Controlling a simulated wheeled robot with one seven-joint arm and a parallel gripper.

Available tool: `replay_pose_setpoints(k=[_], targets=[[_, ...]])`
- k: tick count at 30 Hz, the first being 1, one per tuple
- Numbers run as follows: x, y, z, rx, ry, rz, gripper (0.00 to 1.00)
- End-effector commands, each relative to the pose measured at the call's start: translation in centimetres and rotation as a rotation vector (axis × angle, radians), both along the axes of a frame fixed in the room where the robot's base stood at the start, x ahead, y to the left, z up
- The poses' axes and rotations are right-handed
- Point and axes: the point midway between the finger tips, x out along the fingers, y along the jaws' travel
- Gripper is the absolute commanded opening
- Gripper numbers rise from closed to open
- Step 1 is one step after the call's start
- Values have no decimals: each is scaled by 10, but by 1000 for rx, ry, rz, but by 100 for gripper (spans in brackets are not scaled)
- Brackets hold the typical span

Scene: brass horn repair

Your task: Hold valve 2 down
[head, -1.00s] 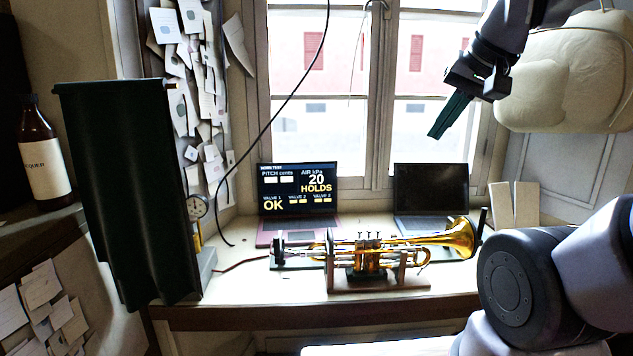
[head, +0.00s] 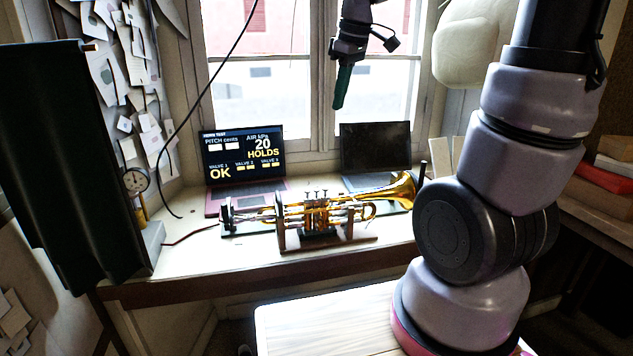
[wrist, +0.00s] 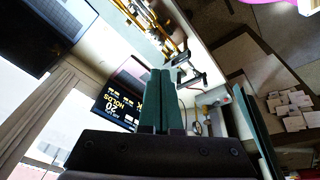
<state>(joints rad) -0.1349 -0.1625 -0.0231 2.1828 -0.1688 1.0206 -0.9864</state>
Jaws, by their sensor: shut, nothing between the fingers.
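A brass trumpet (head: 292,215) lies level in a wooden cradle (head: 330,245) on the bench, bell to the right. Its three valves stand upright; valve 2 (head: 316,194) is the middle one, and nothing touches it. The trumpet's brass tubing (wrist: 167,38) also shows near the top of the wrist view, partly cut off. My gripper (head: 339,105) hangs well above and beyond the trumpet, in front of the window. Its green fingers (wrist: 160,74) are together and empty, pointing down in the head view.
A laptop (head: 245,155) behind the trumpet reads valve 1 OK and air 20 kPa HOLDS. A dark-screened laptop (head: 376,147) stands to its right. A pressure gauge (head: 135,181) and a red hose (head: 190,235) are at left. A black cable crosses the window.

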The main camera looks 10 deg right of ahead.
Motion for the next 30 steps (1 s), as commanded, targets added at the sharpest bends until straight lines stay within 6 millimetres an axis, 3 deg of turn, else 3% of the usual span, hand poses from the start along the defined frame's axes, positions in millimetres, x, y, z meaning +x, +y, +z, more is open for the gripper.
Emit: replay_pose_setpoints(k=[9,15,21,30], targets=[[58,21,-59,-145,116,498,0],[78,29,-88,-188,165,716,0],[84,32,-99,-202,181,798,0],[84,32,-99,-202,182,800,0]])
